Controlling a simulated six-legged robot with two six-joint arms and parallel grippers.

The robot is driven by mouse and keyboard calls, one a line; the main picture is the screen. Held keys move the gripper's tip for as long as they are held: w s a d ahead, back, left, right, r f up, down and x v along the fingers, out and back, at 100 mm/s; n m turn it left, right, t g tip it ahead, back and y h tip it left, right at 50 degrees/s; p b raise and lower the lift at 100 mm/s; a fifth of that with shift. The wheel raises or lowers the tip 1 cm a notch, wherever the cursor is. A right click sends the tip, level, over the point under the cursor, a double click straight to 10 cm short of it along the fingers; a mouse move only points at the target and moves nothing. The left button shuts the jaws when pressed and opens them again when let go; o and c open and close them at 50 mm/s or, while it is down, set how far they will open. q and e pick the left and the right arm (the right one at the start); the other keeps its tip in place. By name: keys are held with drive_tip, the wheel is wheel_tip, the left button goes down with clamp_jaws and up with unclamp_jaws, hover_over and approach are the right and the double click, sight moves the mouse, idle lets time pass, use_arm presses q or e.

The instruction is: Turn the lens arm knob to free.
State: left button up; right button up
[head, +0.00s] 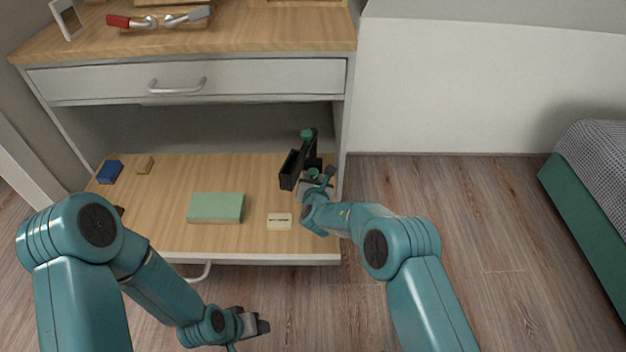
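A black upright device (291,169) with a slanted arm stands at the right end of the wooden shelf board. It has a green knob (307,133) at the top of its arm and another green knob (313,171) lower down. I cannot tell which one is the lens arm knob, nor read its setting. My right gripper (324,178) is at the device's right side, close to the lower knob. Contact and finger opening are too small to make out. My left gripper (258,326) hangs low over the floor in front of the board, away from the device, its opening unclear.
On the board (165,225) lie a green box (215,207), a small cream card (279,221), a blue block (110,172) and a small tan block (145,165). A closed drawer (250,79) is above. The floor at right is clear up to the bed (590,200).

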drive_tip(key=shift+a+n+h, duration=0.1)
drive_tip(key=shift+n+h, duration=1)
drive_tip(key=shift+n, duration=0.3)
drive_tip(key=o, duration=1)
drive_tip(key=shift+o, duration=0.2)
drive_tip(key=p+v, duration=0.6)
drive_tip(key=v, duration=0.9)
drive_tip(key=shift+s+r, duration=0.1)
drive_tip(key=shift+s, duration=0.05)
use_arm(q)
drive_tip(key=s+r+g, duration=0.1)
drive_tip(key=s+r, duration=0.3)
drive_tip(key=r, duration=0.2)
drive_tip(key=shift+s+d+r+g, duration=0.2)
drive_tip(key=shift+s+d+g, duration=0.2)
drive_tip(key=shift+d, duration=0.05)
use_arm(e)
drive_tip(key=shift+s+r, duration=0.1)
drive_tip(key=shift+s, duration=0.4)
use_arm(q)
drive_tip(key=shift+o, duration=0.4)
